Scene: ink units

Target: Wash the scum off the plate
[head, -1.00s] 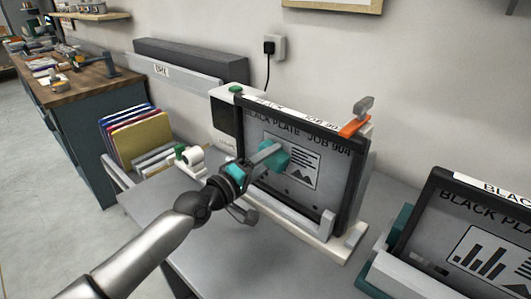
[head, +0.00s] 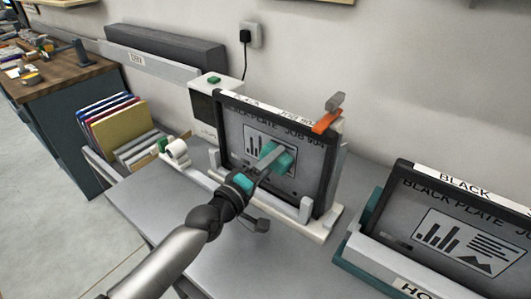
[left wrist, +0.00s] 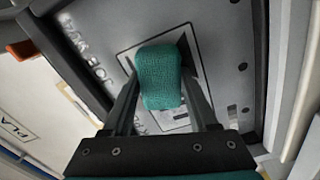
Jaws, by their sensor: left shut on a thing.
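The plate (head: 311,172) is a grey sheet in a black frame, lettered "BLACK PLATE JOB 904", upright in a light stand with a printed chart on it. In the left wrist view the plate (left wrist: 215,28) fills the middle, with several small dark spots on its right side. My left gripper (head: 266,163) is shut on a teal sponge (head: 281,158), in front of the chart's right part. In the left wrist view the sponge (left wrist: 160,77) sits between the fingers and hides part of the chart. I cannot tell whether it touches the plate. My right gripper is out of view.
An orange clamp (head: 326,122) sits on the frame's top right corner. A second black plate (head: 425,205) stands in a teal holder at right. A white roll (head: 177,149) and upright folders (head: 117,122) are at left. The grey bench front (head: 240,268) is clear.

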